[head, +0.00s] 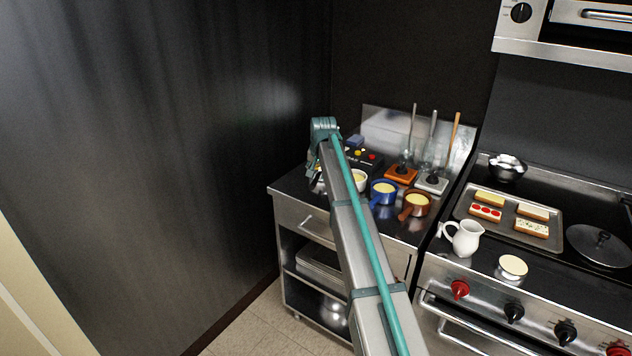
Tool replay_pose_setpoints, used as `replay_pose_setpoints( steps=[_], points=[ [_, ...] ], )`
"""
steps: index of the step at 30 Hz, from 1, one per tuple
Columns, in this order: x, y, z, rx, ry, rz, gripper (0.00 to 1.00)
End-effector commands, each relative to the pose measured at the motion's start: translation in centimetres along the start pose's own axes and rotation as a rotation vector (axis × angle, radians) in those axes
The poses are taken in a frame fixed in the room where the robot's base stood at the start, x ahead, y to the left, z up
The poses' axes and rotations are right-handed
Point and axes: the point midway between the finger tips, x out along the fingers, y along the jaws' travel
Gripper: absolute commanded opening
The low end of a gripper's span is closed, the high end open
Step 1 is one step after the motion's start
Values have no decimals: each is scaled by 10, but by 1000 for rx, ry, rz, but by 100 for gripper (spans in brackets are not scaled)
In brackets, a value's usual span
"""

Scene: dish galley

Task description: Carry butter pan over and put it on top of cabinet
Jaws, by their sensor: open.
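Several small pans with pale yellow contents stand on the cabinet's dark top in the head view: a white one (361,187), a blue one (382,198) and a copper-brown one (414,210). I cannot tell which is the butter pan. The cabinet (303,221) is steel, with a drawer and open shelves. My gripper (316,180) is open above or at the cabinet top's left end, left of the white pan. My arm hides much of it and part of the top, so I cannot tell what is between its fingers.
A control box (362,157) and hand blenders on orange (400,175) and grey (432,184) bases stand behind the pans. The stove at right holds a white jug (463,239), a tray (552,243) of toasts and a lidded pan (598,246). A dark wall (150,150) closes the left side.

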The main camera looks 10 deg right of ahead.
Motion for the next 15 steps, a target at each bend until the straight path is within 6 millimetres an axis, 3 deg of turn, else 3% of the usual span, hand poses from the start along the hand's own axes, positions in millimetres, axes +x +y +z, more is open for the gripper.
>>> replay_pose_setpoints(
  steps=[6,15],
  points=[
    [-38,0,0,0,2,-1,42],
    [-60,0,0,0,0,0,42]
  ],
)
